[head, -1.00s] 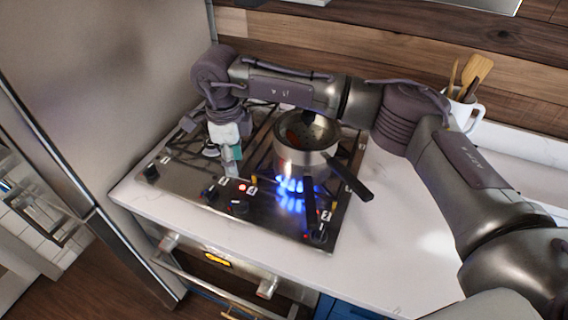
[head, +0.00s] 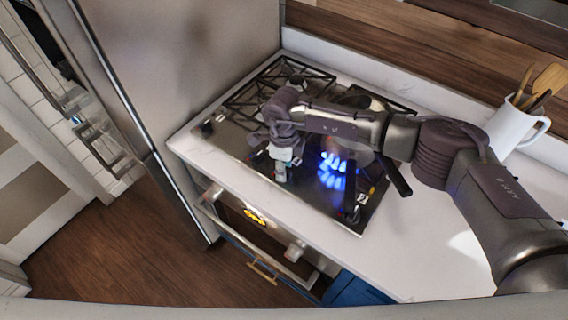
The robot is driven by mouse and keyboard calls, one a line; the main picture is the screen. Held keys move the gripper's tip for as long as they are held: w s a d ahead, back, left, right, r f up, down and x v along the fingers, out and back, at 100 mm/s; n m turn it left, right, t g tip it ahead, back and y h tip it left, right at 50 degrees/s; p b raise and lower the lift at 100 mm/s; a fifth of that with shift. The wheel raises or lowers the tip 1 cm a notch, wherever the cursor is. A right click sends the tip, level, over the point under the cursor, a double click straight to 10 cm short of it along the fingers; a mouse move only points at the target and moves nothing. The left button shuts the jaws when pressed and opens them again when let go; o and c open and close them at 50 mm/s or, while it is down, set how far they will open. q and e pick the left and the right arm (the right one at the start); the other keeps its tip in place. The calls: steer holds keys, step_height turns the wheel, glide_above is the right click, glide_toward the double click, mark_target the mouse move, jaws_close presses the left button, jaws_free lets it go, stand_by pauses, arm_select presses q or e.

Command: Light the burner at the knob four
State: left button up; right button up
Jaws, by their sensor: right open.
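The cooktop (head: 232,138) is set in the white counter, with its knobs along the front edge. A knob (head: 207,128) shows at its left end and another knob (head: 352,214) at its front right corner, by a small white label too small to read. Blue flames (head: 332,170) burn at the front right burner. My right gripper (head: 281,177) is open and points down over the front middle of the cooktop, left of the flames. It hides the middle knobs; I cannot tell whether it touches one. My left gripper is out of view.
A pot is mostly hidden behind my right arm; its dark handle (head: 397,177) sticks out to the front right. A white mug (head: 512,128) with wooden utensils stands at the back right. A tall steel fridge (head: 205,70) bounds the left. The oven (head: 250,215) is below.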

steer(key=shift+f, duration=0.4)
jaws_close()
steer(key=m+b, duration=0.2)
steer(key=shift+f+m+b, duration=0.25)
steer(key=shift+m+b, duration=0.05)
steer(key=shift+r+m+b, duration=0.2)
steer(key=shift+m+b, duration=0.25)
steer(key=shift+m, duration=0.55)
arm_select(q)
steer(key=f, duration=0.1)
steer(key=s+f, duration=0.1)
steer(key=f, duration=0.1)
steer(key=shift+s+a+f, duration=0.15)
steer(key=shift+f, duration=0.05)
arm_select(e)
jaws_free()
